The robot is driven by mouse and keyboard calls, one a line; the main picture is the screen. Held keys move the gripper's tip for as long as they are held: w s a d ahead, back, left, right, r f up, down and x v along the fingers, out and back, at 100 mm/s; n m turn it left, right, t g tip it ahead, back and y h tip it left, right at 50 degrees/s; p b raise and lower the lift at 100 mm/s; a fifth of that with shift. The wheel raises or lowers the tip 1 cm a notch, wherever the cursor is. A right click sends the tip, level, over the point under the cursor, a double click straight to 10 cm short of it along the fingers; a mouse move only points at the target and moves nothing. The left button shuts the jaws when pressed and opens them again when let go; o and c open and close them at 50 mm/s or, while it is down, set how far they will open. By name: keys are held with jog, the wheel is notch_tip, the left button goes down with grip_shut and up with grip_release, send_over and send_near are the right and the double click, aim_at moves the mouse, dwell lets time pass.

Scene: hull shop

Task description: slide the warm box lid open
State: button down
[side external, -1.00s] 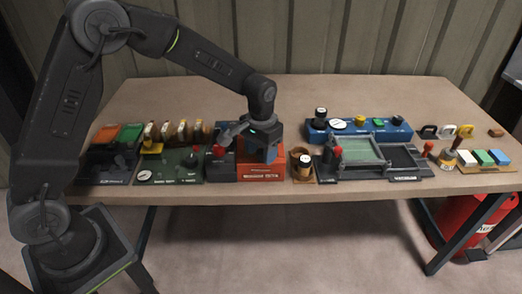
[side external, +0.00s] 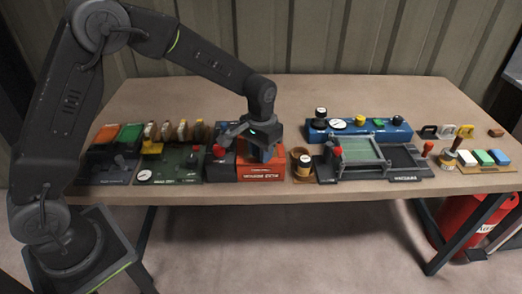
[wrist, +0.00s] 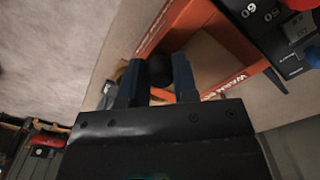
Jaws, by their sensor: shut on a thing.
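The orange warm box (side external: 261,173) stands at the front of the bench, left of its middle, with lettering on its front face. My gripper (side external: 266,154) is over the box and covers much of its top. In the wrist view, my gripper (wrist: 157,68) has its two blue-grey fingers on either side of a dark round knob (wrist: 157,74) and is shut on it. Orange edges of the warm box (wrist: 180,22) run beside the fingers, with a brown surface between them. How far the lid stands open is hard to tell; my gripper hides part of it.
A dark panel with a red knob (side external: 219,151) adjoins the box on the left. A brown cup with a black-topped item (side external: 303,165) stands close on the right. A grey frame fixture (side external: 365,160) and a blue panel (side external: 390,134) lie farther right.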

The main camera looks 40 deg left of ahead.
jog(key=shift+w, duration=0.1)
jog(key=w+a, duration=0.8)
jog(key=c, duration=0.9)
grip_release()
jog(key=shift+r, duration=6.9)
